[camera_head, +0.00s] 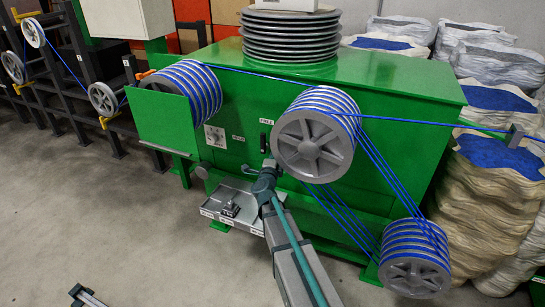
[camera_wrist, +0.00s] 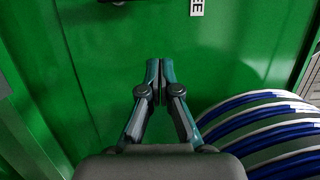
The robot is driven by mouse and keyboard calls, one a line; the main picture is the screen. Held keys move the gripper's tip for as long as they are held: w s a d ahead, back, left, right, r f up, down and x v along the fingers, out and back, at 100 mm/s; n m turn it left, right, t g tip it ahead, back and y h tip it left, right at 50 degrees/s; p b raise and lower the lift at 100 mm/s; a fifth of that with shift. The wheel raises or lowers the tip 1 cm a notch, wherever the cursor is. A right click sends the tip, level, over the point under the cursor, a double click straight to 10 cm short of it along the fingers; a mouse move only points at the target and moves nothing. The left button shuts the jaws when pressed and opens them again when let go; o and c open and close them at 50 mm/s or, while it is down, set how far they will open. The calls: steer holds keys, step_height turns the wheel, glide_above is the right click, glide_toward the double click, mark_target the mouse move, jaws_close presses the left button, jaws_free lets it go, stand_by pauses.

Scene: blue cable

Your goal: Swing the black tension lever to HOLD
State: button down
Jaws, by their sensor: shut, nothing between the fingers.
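The end of a label (camera_wrist: 197,7) and a sliver of a dark part (camera_wrist: 118,2) show at the top edge, apart from the fingers.
A large grey pulley (camera_head: 312,146) wound with blue cable is close right of my gripper; its cable turns (camera_wrist: 265,130) fill the wrist view's lower right. A grey tray (camera_head: 215,212) sticks out below left.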

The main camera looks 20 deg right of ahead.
mark_target(264, 142)
steer(key=w+p, duration=0.1)
steer(key=w, duration=0.7)
steer(key=shift+w+d, duration=0.25)
steer(key=shift+w, duration=0.15)
steer(key=shift+d+r+p, duration=0.1)
steer(key=shift+r+p, duration=0.05)
steer(key=shift+p, duration=0.5)
steer(key=shift+p, duration=0.35)
